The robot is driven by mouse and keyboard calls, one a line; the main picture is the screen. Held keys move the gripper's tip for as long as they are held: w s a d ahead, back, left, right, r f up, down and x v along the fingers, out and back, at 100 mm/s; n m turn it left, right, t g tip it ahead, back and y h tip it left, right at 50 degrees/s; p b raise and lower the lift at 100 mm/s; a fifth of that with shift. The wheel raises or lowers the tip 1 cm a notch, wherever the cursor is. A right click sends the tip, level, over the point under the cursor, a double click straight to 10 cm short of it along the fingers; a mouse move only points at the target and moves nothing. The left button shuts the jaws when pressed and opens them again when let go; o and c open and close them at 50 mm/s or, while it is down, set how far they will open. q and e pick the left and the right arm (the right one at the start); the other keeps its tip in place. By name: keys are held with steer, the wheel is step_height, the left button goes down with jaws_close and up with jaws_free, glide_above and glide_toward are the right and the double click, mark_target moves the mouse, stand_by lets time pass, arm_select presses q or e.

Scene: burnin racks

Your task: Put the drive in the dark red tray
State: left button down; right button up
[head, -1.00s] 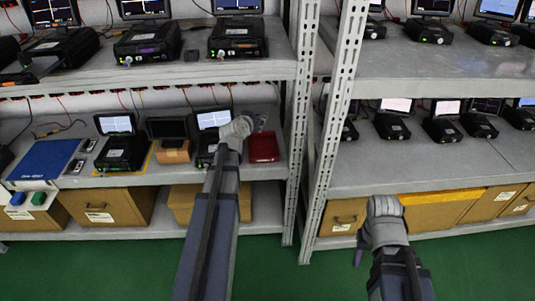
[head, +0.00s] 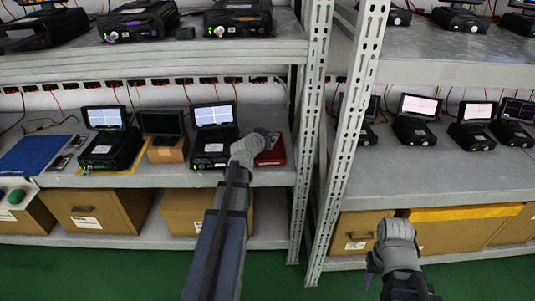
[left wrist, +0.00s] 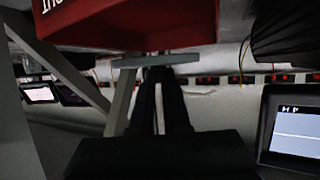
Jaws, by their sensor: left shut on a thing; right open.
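The dark red tray (head: 276,155) sits on the middle shelf near the rack post, right of a tester with a lit screen. In the left wrist view the tray (left wrist: 130,30) fills the top, with part of a white label. My left gripper (head: 268,137) is at the tray, partly covering it. My right gripper (head: 371,268) is open, in front of the right rack's lower boxes.
Left of the tray stand a tester (head: 213,145), a small dark screen on a cardboard box (head: 167,152) and another tester (head: 108,150). A blue mat (head: 35,155) lies at far left. The perforated rack post (head: 310,130) rises close to the tray's right.

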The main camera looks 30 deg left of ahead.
mark_target(267, 152)
arm_select(q)
steer(key=shift+f+b, duration=1.9)
steer(key=shift+f, duration=0.5)
steer(key=shift+f, duration=0.15)
steer(key=c, duration=0.9)
jaws_free()
